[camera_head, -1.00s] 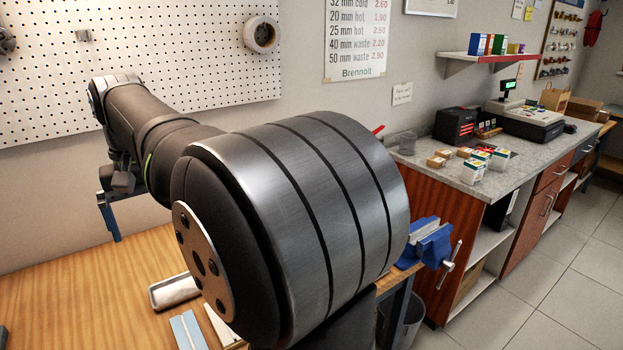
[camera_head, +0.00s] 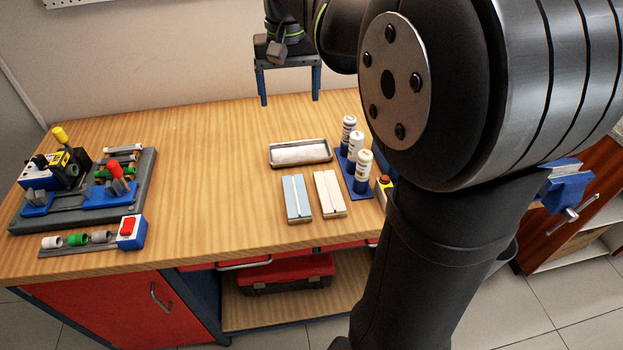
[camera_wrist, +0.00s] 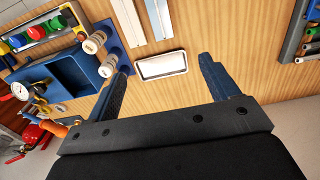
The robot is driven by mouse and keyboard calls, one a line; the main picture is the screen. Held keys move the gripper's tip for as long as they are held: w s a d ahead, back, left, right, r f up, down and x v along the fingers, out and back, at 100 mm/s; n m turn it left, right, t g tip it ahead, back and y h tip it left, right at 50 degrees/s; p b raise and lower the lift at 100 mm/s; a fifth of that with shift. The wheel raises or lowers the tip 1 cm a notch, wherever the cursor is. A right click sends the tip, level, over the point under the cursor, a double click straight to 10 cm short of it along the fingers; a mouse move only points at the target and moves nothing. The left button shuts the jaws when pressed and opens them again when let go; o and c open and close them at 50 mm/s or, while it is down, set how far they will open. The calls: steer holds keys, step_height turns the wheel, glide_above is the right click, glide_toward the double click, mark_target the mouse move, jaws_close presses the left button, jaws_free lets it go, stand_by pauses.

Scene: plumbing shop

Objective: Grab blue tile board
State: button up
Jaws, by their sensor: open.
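The light blue tile board (camera_head: 297,198) lies on the wooden workbench near its front edge, left of a cream board (camera_head: 329,194). In the wrist view the blue board (camera_wrist: 160,18) is at the top edge, partly cut off, beside the cream board (camera_wrist: 130,22). My gripper (camera_head: 290,92) is open and empty, with blue fingers pointing down, above the back of the bench. In the wrist view my gripper (camera_wrist: 163,67) has its two fingers spread wide on either side of the tray's image, apart from the boards.
A shallow tray (camera_head: 300,143) lies just behind the boards. A blue rack (camera_head: 351,178) with white bottles stands to their right. A grey fixture (camera_head: 140,190) with coloured parts fills the left end. The bench between is clear.

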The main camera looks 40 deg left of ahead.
glide_above(296, 196)
steer(key=f, duration=2.2)
steer(key=shift+s+f, duration=0.1)
steer(key=shift+s, duration=0.15)
steer(key=shift+w+f, duration=0.2)
steer(key=shift+f, duration=2.95)
steer(key=c, duration=1.2)
steer(key=shift+r, duration=0.15)
